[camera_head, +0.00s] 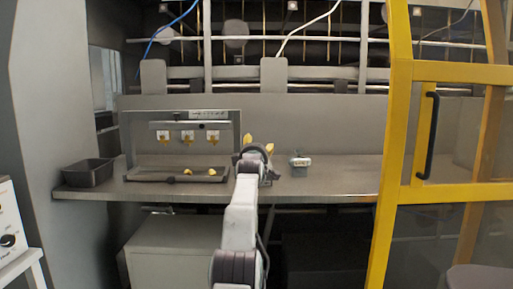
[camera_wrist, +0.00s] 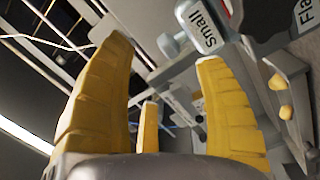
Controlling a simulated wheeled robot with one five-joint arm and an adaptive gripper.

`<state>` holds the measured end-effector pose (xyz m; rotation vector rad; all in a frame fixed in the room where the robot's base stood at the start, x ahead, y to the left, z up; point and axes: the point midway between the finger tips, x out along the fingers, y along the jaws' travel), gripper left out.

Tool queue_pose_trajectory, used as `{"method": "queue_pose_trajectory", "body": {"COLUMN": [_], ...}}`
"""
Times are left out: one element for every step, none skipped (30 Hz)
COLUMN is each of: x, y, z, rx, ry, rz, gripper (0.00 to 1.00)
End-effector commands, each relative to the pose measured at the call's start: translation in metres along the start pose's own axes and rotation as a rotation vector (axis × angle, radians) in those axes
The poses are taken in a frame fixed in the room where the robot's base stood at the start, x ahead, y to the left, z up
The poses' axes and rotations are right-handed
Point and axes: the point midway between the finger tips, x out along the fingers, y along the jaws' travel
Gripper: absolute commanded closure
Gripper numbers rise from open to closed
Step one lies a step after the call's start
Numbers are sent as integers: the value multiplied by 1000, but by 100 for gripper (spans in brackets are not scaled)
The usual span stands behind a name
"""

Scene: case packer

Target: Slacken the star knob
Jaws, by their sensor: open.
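A dark lobed knob (camera_wrist: 268,20), which looks like the star knob, shows at the top right of the wrist view, partly cut off by the edge. In the head view my gripper (camera_head: 259,142) is over the bench, left of a small grey device (camera_head: 300,160). I cannot make out the knob there.
The grey bench (camera_head: 340,172) holds a dark bin (camera_head: 88,173) at left and a tray (camera_head: 135,176) with yellow pieces below a rack (camera_head: 234,125). A yellow-framed door (camera_head: 398,150) stands at right. The bench right of the device is clear.

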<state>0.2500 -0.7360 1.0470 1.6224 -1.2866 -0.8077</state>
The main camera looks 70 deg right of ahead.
Motion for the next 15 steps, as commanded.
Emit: {"method": "queue_pose_trajectory", "body": {"x": [0, 0, 0, -1, -1, -1, -1, -1, -1, -2, -2, -2, -2, -2, -2], "y": [1, 2, 3, 4, 4, 5, 5, 5, 6, 6, 7, 7, 7, 7, 7], "z": [-1, -1, -2, -2, -2, -2, -3, -3, -3, -3, -3, -4, -4, -4, -4], "rx": [0, 0, 0, 0, 0, 0, 0, 0, 0, 0, 0, 0, 0, 0, 0], "ry": [0, 1, 1, 1, 0, 1, 1, 0, 0, 0, 0, 1, 0, 0, 0], "rz": [0, 1, 0, 0, -1, 0, 0, -1, -1, -1, -1, -1, -1, -1, -1], "gripper": [35, 35, 35, 35, 35, 35, 35, 35, 35, 35, 35, 35, 35, 35, 35]}}
